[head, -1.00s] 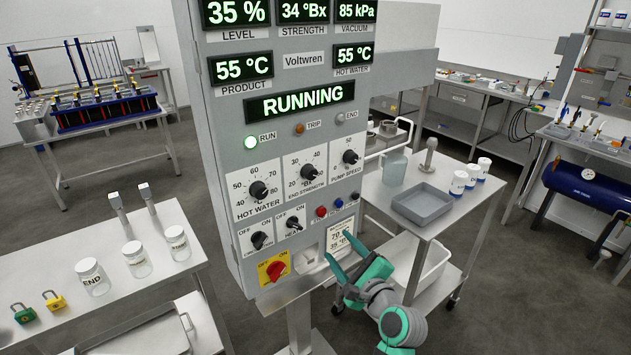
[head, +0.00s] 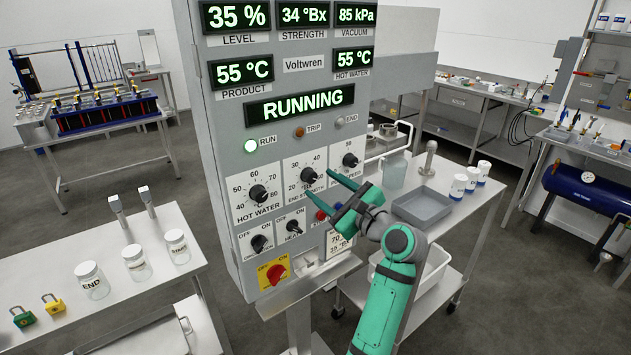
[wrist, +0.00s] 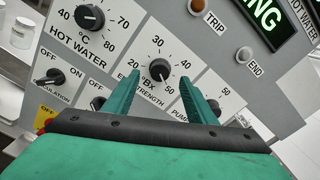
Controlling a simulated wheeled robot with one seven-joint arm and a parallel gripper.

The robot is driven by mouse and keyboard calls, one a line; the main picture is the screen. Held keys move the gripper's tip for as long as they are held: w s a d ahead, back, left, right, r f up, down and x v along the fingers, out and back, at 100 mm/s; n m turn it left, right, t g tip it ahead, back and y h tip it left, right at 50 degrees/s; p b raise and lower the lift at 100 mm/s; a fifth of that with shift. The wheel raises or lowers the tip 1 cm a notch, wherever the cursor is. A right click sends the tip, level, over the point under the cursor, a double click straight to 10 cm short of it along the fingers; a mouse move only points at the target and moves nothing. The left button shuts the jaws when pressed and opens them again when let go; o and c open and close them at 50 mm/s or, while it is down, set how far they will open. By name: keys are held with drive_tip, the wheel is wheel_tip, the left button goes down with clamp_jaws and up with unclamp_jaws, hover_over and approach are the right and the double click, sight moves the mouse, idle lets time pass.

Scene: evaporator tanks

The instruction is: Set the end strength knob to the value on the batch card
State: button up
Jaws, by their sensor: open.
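The end strength knob (head: 307,174) is a small black dial knob in the middle of the panel's dial row, with marks from 20 to 50. It also shows in the wrist view (wrist: 159,69), centred between my fingertips. My gripper (head: 320,172) is open, its two teal fingers pointing at the knob from the right. The fingers look short of the knob; I cannot tell the exact gap. The strength display (head: 305,15) reads 34 °Bx.
The hot water knob (head: 259,193) is to the left and the pump speed knob (head: 350,160) to the right, close to my fingers. Small switches, coloured buttons and a red rotary switch (head: 276,271) sit below. A trolley with a grey tray (head: 423,205) stands at right.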

sight(313, 179)
drive_tip(key=shift+x, duration=2.1)
drive_tip(key=c, duration=1)
drive_tip(key=shift+c, duration=0.2)
